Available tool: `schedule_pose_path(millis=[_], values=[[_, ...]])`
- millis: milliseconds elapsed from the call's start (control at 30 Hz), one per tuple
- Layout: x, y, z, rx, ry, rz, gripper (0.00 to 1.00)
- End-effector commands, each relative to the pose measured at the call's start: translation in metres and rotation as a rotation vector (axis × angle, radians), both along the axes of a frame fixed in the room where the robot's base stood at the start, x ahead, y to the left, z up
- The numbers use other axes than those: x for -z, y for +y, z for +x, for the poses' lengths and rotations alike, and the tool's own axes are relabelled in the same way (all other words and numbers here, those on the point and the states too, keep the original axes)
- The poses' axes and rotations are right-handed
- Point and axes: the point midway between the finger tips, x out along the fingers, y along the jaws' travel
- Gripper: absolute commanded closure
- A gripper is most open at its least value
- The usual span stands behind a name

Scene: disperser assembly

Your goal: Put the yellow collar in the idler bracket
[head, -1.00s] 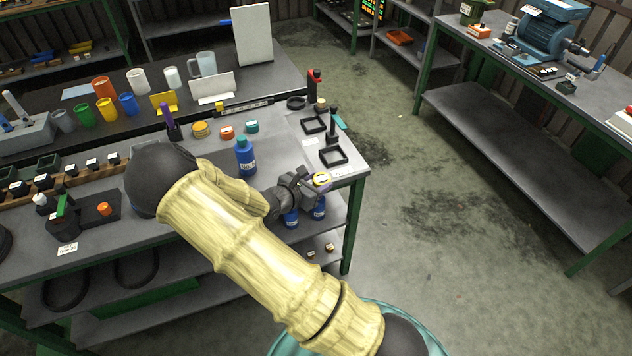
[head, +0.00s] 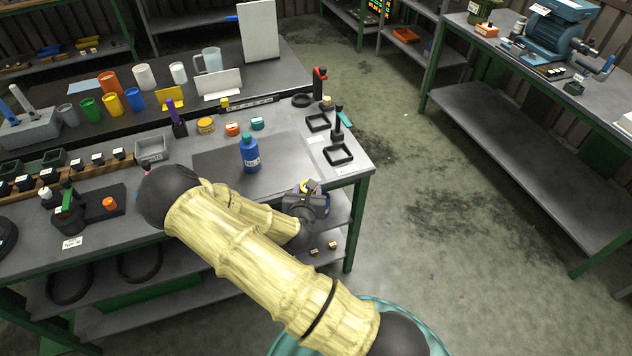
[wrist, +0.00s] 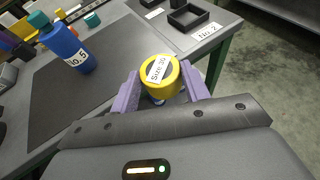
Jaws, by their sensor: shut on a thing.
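The yellow collar (wrist: 162,75) is a short ring with a white "Size 30" label. My gripper (wrist: 160,88) is shut on it, with one purple finger on each side. In the head view, a small part of the collar (head: 305,186) shows above my dark gripper (head: 308,194), near the table's front edge. The fingertips are mostly hidden there. I cannot tell for sure which thing is the idler bracket. A black fixture (head: 69,222) with a green part stands on the dark plate at the table's left.
A blue "No. 5" bottle (head: 250,153) stands on the dark mat (head: 215,160) behind my gripper. Black square frames (head: 338,155) lie at the table's right end. A grey bin (head: 152,147) and small jars (head: 205,125) stand farther back. The floor to the right is clear.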

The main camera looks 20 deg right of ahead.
Motion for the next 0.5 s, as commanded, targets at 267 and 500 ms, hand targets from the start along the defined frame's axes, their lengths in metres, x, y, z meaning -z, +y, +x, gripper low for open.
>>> schedule_pose_path(millis=[267, 500], values=[[0.031, 0.023, -0.01, -0.201, 0.001, -0.005, 0.9], [0.05, 0.037, -0.02, -0.306, 0.0, -0.005, 0.9]])
